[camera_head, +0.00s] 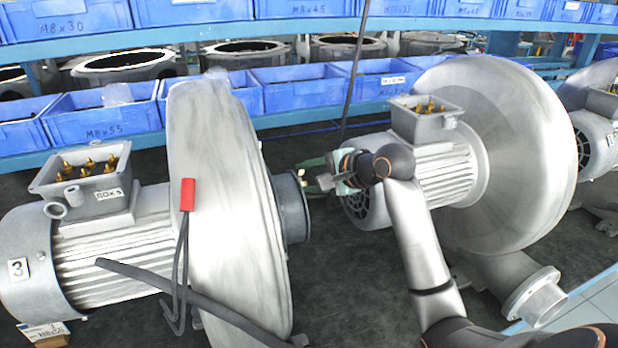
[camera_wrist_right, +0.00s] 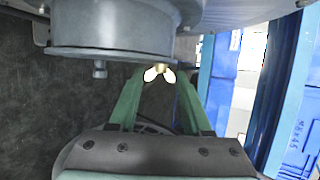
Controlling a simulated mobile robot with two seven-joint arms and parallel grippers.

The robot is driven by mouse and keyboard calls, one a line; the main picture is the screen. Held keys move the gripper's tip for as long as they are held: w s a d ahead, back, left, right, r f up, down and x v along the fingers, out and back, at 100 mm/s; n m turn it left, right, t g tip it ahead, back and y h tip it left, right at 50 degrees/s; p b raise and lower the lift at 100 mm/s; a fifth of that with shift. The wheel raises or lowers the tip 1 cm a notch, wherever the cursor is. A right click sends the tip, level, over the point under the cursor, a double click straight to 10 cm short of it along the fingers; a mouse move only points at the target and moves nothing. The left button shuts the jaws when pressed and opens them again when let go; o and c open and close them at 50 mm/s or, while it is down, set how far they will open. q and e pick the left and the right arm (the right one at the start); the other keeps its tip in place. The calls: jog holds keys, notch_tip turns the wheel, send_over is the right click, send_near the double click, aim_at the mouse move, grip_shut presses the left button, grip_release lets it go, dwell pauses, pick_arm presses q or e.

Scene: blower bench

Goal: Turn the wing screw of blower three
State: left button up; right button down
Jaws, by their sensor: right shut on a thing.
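Blower three (camera_head: 225,190) is the large grey blower at left in the head view, with a motor carrying a "3" label (camera_head: 18,269). Its round inlet collar faces right, and it also shows across the top of the right wrist view (camera_wrist_right: 140,35). The screw is too small to make out clearly in the head view. My left gripper is not in view.
A second blower (camera_head: 510,150) stands to the right, close behind my right arm. A red-handled cable (camera_head: 187,195) hangs against blower three's housing. Blue bins (camera_head: 100,118) line the shelves behind. A small carton (camera_head: 45,333) lies at lower left.

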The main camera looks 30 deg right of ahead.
jog(key=g, duration=0.2)
jog(key=m+g, duration=0.1)
jog(key=g, duration=0.1)
jog(key=shift+w+r+y, duration=0.25)
jog(key=shift+r+y, duration=0.1)
jog(key=shift+y, duration=0.05)
jog(key=shift+w+g, duration=0.1)
jog(key=shift+g, duration=1)
jog(key=shift+m, duration=0.3)
jog(key=shift+c, duration=1.7)
grip_release()
jog(key=v, duration=1.2)
jog(key=shift+d+r, duration=0.2)
jog(key=shift+d, duration=0.05)
